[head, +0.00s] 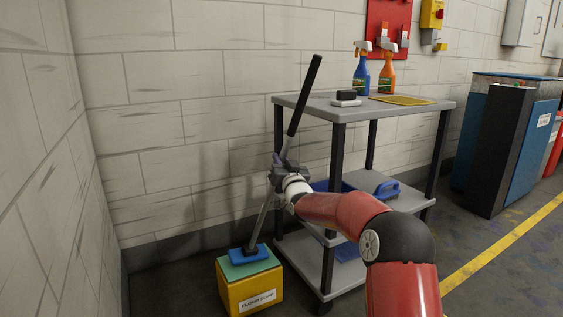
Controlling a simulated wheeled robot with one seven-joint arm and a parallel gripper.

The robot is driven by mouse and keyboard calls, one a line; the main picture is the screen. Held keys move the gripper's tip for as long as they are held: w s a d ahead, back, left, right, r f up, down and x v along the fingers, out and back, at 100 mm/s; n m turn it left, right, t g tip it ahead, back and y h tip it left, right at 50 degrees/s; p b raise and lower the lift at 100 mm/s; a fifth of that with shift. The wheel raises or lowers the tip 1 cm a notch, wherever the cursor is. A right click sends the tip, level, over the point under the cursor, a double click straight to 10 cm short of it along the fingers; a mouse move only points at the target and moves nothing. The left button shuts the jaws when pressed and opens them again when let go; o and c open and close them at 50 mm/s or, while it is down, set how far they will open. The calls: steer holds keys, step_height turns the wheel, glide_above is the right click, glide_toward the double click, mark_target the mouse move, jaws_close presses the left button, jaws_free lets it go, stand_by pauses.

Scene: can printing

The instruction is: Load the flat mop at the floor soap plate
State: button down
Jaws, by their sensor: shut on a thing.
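The flat mop (263,215) is tilted, its black-gripped handle (304,95) leaning up to the right. Its blue head (249,254) is at the green top plate (233,269) of a yellow box (250,295) labelled "FLOOR SOAP"; it appears to rest on the plate, though firm contact is hard to tell. My gripper (281,168) is shut on the mop's handle, partway along the pole below the black grip. The fingers are small and partly hidden by the wrist.
A grey shelf cart (390,111) stands right of the mop, close to my arm. It carries a blue spray bottle (361,70), an orange spray bottle (387,72), a yellow cloth (402,100) and a brush (346,98). Walls close off the left and back.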

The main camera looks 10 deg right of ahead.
steer(key=shift+f+b, duration=0.3)
steer(key=shift+b, duration=0.4)
stand_by(2.5)
steer(key=shift+r+p, duration=1.4)
steer(key=shift+r, duration=2.25)
